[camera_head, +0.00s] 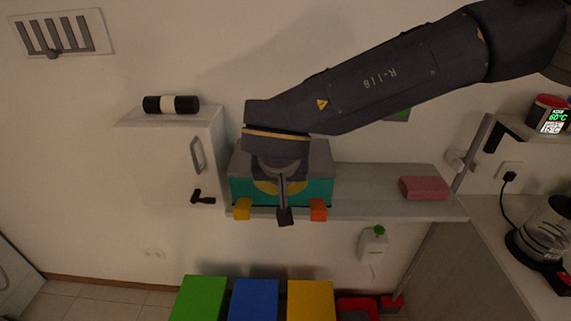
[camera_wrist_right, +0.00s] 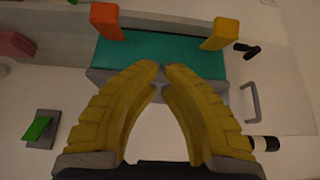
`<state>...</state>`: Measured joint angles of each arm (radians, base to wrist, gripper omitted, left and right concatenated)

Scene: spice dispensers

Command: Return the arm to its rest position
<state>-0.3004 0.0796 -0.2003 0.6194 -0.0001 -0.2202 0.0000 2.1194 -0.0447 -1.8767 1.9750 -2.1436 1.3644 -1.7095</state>
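My right arm (camera_head: 390,85) reaches in from the upper right of the head view. Its gripper (camera_head: 279,188) is in front of the teal and grey dispenser box (camera_head: 318,188) on the shelf, partly covering it. In the right wrist view the gripper's yellow fingers (camera_wrist_right: 162,68) converge, with their tips nearly meeting and nothing visible between them. The dispenser's teal face also shows there beyond the tips (camera_wrist_right: 165,52). An orange tab (camera_head: 318,209) and a yellow tab (camera_head: 242,208) stick out at its front, clear of the fingers. My left gripper is in neither view.
A white cabinet (camera_head: 165,160) stands left of the dispenser. The shelf (camera_head: 370,205) continues right to a pink block (camera_head: 424,187). Green (camera_head: 198,298), blue (camera_head: 254,300) and yellow (camera_head: 310,300) boxes stand below. A kettle (camera_head: 545,235) is at the right counter.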

